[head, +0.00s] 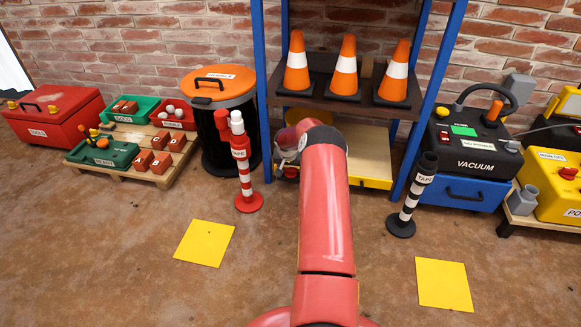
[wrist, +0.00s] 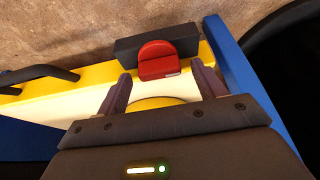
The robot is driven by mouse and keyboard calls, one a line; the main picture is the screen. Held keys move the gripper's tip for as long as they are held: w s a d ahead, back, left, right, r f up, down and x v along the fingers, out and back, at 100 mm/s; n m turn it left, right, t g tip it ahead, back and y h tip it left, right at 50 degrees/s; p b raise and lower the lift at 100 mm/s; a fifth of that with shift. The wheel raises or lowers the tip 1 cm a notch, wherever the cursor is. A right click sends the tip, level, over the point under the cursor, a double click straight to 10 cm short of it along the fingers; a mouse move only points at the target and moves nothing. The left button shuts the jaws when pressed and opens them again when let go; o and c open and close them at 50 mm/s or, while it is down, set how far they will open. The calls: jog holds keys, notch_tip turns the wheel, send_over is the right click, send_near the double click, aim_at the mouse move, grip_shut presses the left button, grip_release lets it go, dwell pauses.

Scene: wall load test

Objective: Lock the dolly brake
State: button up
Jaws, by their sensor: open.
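The dolly (head: 370,171) is a low platform with a cream top and yellow edges under the shelf. It fills much of the wrist view (wrist: 60,108). A red brake lever (wrist: 158,60) with a rounded top stands against a dark block (wrist: 128,51) at the dolly's edge. My gripper (wrist: 162,74) is open, one finger to each side of the lever's line. The lever is just beyond the fingertips, and nothing is held.
Blue shelf posts (head: 428,95) stand on both sides of the dolly, and a shelf with cones (head: 345,70) is above. A red-white tape post (head: 243,165) and a black-white one (head: 410,205) flank the front. Floor around the yellow squares (head: 204,243) is clear.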

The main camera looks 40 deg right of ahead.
jog(key=p+v, duration=0.1)
jog(key=v, duration=0.6)
jog(key=shift+r, duration=0.35)
jog(key=shift+s+a, duration=0.1)
jog(key=s+a+r+n+p, duration=0.2)
jog(key=a+r, duration=0.5)
jog(key=r, duration=0.4)
jog(key=s+a+r+n+p, duration=0.1)
jog(key=s+a+r+p, duration=0.15)
jog(key=a+r, duration=0.55)
jog(key=s+a+r+n+p, duration=0.1)
jog(key=s+a+r+n, duration=0.3)
jog(key=r, duration=0.9)
jog(key=s+a+r+n+t+y+p, duration=0.1)
jog(key=s+a+r, duration=0.3)
jog(key=s, duration=0.5)
jog(key=s+a+r+n+y+p, duration=0.1)
jog(key=s+a+r+p, duration=0.2)
jog(key=s+a, duration=0.5)
jog(key=s+a+r+t+y+p, duration=0.1)
jog(key=s+a+r, duration=0.4)
jog(key=s, duration=0.5)
jog(key=shift+s+a+n+t+p, duration=0.3)
jog(key=shift+a+n+p, duration=0.1)
jog(key=shift+a+p, duration=0.6)
jog(key=shift+a, duration=0.1)
